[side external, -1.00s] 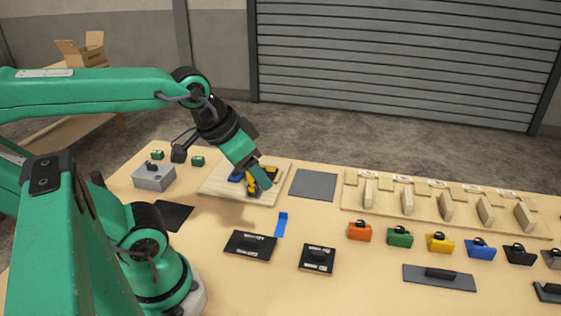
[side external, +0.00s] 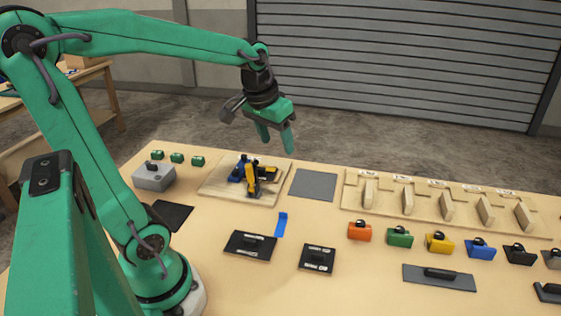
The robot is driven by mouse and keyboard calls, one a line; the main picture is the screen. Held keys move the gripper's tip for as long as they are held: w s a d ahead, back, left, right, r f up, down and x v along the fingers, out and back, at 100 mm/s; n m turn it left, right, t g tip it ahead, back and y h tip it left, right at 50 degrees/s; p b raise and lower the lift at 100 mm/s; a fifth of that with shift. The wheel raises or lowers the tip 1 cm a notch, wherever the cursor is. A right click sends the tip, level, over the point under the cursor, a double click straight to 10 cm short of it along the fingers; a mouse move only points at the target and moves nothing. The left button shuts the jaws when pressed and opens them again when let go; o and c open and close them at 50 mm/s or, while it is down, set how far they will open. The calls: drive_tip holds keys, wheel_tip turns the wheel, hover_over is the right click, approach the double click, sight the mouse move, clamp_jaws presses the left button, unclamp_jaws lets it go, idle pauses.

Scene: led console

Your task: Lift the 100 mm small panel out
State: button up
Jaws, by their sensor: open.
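Two black panels with handles and white markings lie flat on the table in the side external view: a wider one (side external: 262,254) and a smaller, squarer one (side external: 309,266) to its right. The markings are too small to read, so I cannot tell which is the 100 mm panel. My gripper (side external: 277,144) is open and empty, high above the back edge of the table, with its fingers pointing down. Below it, a wooden board (side external: 215,190) carries a blue clamp-like piece (side external: 236,175) and yellow-and-black ones (side external: 252,180).
A grey mat (side external: 313,185) and a wooden rack (side external: 455,218) with upright blocks stand behind a row of coloured handled blocks (side external: 400,238). A grey box (side external: 153,178) stands at left. A blue strip (side external: 281,224) and a long grey panel (side external: 415,277) lie in front.

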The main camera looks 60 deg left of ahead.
drive_tip(key=w+a+f+n+g, duration=0.1)
drive_tip(key=w+a+f, duration=0.2)
drive_tip(key=a, duration=0.2)
drive_tip(key=w+a+f+n+g, duration=0.1)
drive_tip(key=w+a+f+n, duration=0.15)
drive_tip(key=a, duration=0.35)
drive_tip(key=n+g, duration=0.1)
drive_tip(key=n, duration=0.1)
hover_over(260, 167)
drive_tip(key=shift+h, duration=0.4)
drive_tip(key=f, duration=0.9)
drive_tip(key=shift+d, duration=0.25)
drive_tip(key=shift+a+f, duration=0.15)
drive_tip(key=shift+f, duration=1.3)
drive_tip(key=shift+f, duration=0.1)
drive_tip(key=shift+f, duration=2.55)
drive_tip(key=c, duration=1.1)
